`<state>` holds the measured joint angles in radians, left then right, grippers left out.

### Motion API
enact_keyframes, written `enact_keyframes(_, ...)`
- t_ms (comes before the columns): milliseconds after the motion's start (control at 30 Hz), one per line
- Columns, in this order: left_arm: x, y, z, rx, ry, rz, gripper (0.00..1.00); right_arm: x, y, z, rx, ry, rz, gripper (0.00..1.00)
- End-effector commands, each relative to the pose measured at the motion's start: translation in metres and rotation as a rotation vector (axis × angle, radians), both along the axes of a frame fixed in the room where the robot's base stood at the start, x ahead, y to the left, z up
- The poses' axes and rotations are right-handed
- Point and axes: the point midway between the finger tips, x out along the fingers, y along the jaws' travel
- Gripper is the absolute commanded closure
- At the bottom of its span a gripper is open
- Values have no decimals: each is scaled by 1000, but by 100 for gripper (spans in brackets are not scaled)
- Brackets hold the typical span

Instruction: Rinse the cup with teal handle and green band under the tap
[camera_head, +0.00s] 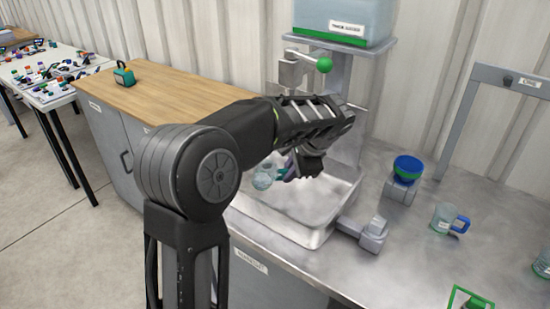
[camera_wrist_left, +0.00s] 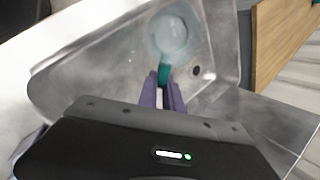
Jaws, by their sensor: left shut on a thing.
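My left gripper (camera_head: 290,171) reaches over the metal sink basin (camera_head: 322,235) and is shut on the teal handle of a clear cup (camera_head: 265,176). In the left wrist view the cup (camera_wrist_left: 174,36) is seen beyond the purple fingertips (camera_wrist_left: 163,90), with its teal handle (camera_wrist_left: 164,73) between them. The cup is held over the basin; its green band cannot be made out. The tap (camera_head: 293,68), with a green knob (camera_head: 324,65), stands behind the basin under a water tank (camera_head: 344,20). I cannot tell whether water runs. My right gripper is not in view.
A clear cup with a blue handle (camera_head: 445,219) stands on the metal counter (camera_head: 395,262) at the right. A blue and green bowl (camera_head: 407,168) rests on a small stand behind it. A grey block fixture (camera_head: 372,232) sits at the basin's right edge. A wooden-topped cabinet (camera_head: 160,97) stands left.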

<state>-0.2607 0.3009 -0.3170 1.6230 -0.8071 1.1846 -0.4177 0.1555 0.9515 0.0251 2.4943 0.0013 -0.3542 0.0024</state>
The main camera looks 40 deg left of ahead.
Motion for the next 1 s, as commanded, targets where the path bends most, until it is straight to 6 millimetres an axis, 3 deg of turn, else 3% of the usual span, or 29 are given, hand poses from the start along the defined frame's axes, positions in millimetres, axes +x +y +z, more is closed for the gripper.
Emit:
enact_keyframes(267, -6, -3, 7, 0, -1, -1, 100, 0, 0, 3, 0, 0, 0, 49)
enact_keyframes(700, -37, -18, 35, 0, -2, -1, 100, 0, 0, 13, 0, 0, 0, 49)
enact_keyframes(1000, -45, -22, 40, 0, 0, 0, 100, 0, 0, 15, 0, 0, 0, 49)
